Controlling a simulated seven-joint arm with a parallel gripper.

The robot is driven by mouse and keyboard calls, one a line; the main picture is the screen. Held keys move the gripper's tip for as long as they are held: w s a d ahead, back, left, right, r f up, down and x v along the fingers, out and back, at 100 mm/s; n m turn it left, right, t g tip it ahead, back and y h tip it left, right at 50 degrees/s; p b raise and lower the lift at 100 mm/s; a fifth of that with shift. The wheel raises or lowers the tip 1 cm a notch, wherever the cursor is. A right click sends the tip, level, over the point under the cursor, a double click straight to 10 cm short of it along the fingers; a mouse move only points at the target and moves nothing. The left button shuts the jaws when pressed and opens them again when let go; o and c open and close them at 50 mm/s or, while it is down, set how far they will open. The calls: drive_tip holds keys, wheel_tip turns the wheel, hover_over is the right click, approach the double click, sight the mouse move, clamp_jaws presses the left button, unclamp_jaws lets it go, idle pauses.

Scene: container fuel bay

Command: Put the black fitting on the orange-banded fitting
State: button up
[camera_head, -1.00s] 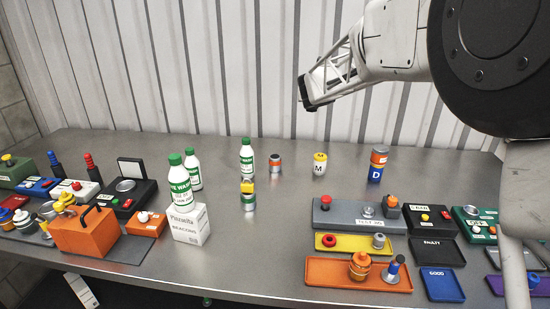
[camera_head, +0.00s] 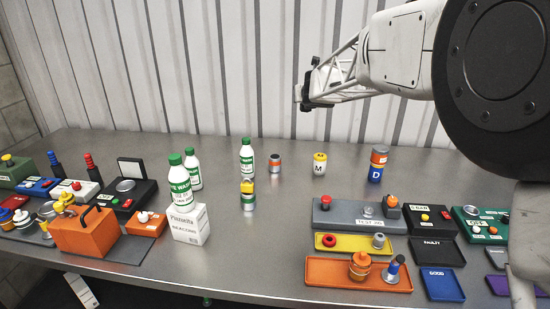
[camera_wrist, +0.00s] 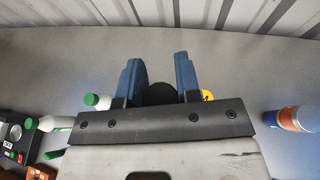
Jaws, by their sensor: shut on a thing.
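The orange-banded fitting (camera_head: 275,160) is a small upright cylinder with a grey top, standing on the bench between a green-capped bottle and a yellow can. My gripper (camera_head: 301,96) is above and behind it, slightly to its right in the head view, well clear of the bench. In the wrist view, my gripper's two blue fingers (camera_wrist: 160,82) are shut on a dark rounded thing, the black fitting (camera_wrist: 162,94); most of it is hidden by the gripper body. The orange-banded fitting is not seen in the wrist view.
Near the orange-banded fitting stand a green-capped white bottle (camera_head: 247,158), a yellow-topped can marked M (camera_head: 319,164) and an orange-and-blue can marked D (camera_head: 377,165). Trays such as the orange one (camera_head: 330,273) fill the front right.

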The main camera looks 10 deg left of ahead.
drive_tip(key=s+a+r+n+g+y, duration=0.1)
drive_tip(key=s+a+n+g+y, duration=0.6)
drive_tip(key=s+n+g+y, duration=0.3)
wheel_tip(320, 180, down, 18)
drive_tip(key=n+t, duration=0.1)
drive_tip(key=shift+s+a+h, duration=0.15)
drive_tip(key=shift+s+h, duration=0.25)
idle(0.7)
drive_tip(key=shift+w, duration=0.1)
hover_over(271, 156)
drive_tip(key=shift+w+f, duration=0.15)
drive_tip(key=shift+f, duration=0.5)
idle(0.5)
drive_tip(key=shift+f, duration=0.1)
drive_tip(key=shift+f, duration=1.65)
drive_tip(key=shift+f, duration=0.15)
